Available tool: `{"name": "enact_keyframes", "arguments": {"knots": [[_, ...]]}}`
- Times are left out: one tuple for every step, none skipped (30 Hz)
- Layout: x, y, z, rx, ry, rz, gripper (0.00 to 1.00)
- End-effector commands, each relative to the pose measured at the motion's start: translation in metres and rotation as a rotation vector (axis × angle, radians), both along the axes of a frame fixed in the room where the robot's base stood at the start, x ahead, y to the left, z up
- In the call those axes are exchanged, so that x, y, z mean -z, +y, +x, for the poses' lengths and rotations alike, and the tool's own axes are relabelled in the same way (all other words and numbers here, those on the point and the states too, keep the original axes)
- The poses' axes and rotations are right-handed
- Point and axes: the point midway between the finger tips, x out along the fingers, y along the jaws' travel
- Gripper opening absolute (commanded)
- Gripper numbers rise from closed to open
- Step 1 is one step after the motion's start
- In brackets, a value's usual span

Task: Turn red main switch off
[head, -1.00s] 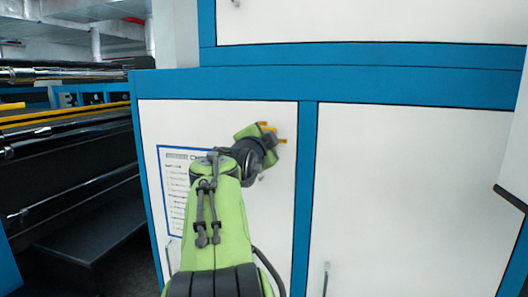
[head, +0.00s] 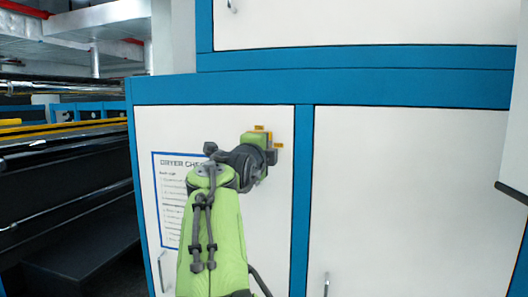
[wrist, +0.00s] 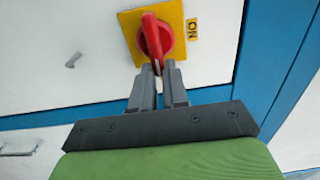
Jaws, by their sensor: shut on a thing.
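The red main switch (wrist: 152,32) is a round red knob with a bar handle on a square yellow plate (wrist: 128,20), fixed to a white cabinet door. In the wrist view the handle runs from the top down toward my fingers, leaning slightly. My gripper (wrist: 158,78) is shut on the handle's lower end. A yellow ON label (wrist: 194,33) is right of the plate. In the head view my gripper (head: 266,148) is at the door's upper right and hides the red knob. Only yellow bits of the plate (head: 261,128) show there.
A blue-framed DRYER check sheet (head: 170,200) hangs on the same door, partly behind my arm. Blue cabinet frame (head: 303,200) runs right of the switch. Door handles (head: 162,270) and dark roller machinery (head: 60,200) are at lower left and left.

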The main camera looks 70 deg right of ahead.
Motion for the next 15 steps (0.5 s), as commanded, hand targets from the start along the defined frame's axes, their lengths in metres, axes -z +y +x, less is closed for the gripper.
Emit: {"name": "enact_keyframes", "arguments": {"knots": [[0.0017,-0.0004,0.0,0.001,-0.002,0.004,0.0],[0.0017,-0.0004,0.0,0.001,-0.004,0.005,0.0],[0.0017,-0.0004,0.0001,0.001,-0.004,0.005,0.0],[0.0017,-0.0004,0.0001,0.001,-0.005,0.006,0.0],[0.0016,-0.0004,0.0001,0.001,-0.005,0.006,0.0],[0.0017,-0.0004,0.0001,0.001,-0.005,0.006,0.0],[0.0017,-0.0004,0.0001,0.001,-0.005,0.006,0.0],[0.0017,-0.0004,0.0001,0.001,-0.004,0.006,0.0],[0.0017,-0.0004,0.0001,0.001,-0.004,0.006,0.0],[0.0017,-0.0004,0.0001,0.001,-0.004,0.006,0.0],[0.0018,-0.0004,0.0001,0.001,-0.004,0.006,0.0],[0.0018,-0.0004,0.0002,0.001,-0.004,0.006,0.15],[0.0018,-0.0004,0.0001,0.001,-0.004,0.006,0.2],[0.0017,-0.0004,0.0001,0.001,-0.004,0.006,0.24],[0.0016,-0.0003,0.0002,0.001,-0.004,0.006,0.31]]}}
